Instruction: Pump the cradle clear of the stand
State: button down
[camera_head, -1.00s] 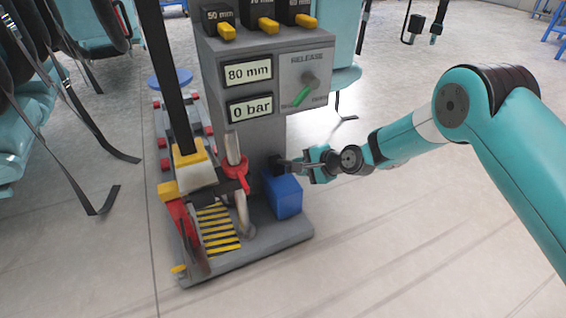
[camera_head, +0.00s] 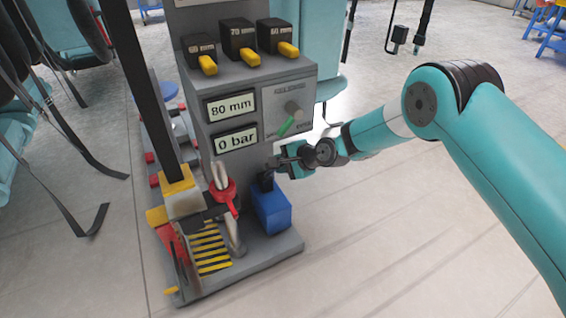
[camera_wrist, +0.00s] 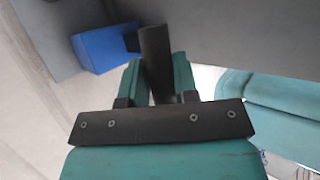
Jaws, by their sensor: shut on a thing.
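My gripper (camera_head: 279,165) is shut on the black pump handle (camera_wrist: 154,52), which stands up from the blue pump block (camera_head: 271,207). In the wrist view the handle passes between the two teal fingers, with the blue block (camera_wrist: 102,48) behind it at upper left. The grey stand (camera_head: 258,258) carries displays reading 80 mm (camera_head: 231,106) and 0 bar (camera_head: 235,139). The green release lever (camera_head: 286,127) is on its front panel. A pale block with a yellow top (camera_head: 184,204) sits at the left beside a red collar (camera_head: 222,190); I cannot tell which part is the cradle.
Black blocks with yellow tabs (camera_head: 239,40), labelled in mm, sit on top of the stand. Teal seats with loose black straps (camera_head: 85,160) are at the left. Open floor (camera_head: 400,240) lies to the right of the stand.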

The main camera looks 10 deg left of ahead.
jog(key=shift+w, duration=0.1)
jog(key=c, duration=0.9)
grip_release()
jog(key=shift+a, duration=0.1)
jog(key=shift+c, duration=0.2)
jog(key=shift+f, duration=0.1)
jog(key=p+v, duration=0.6)
jog(key=v, duration=1.1)
jog(key=shift+r, duration=0.2)
jog(key=shift+r, duration=0.1)
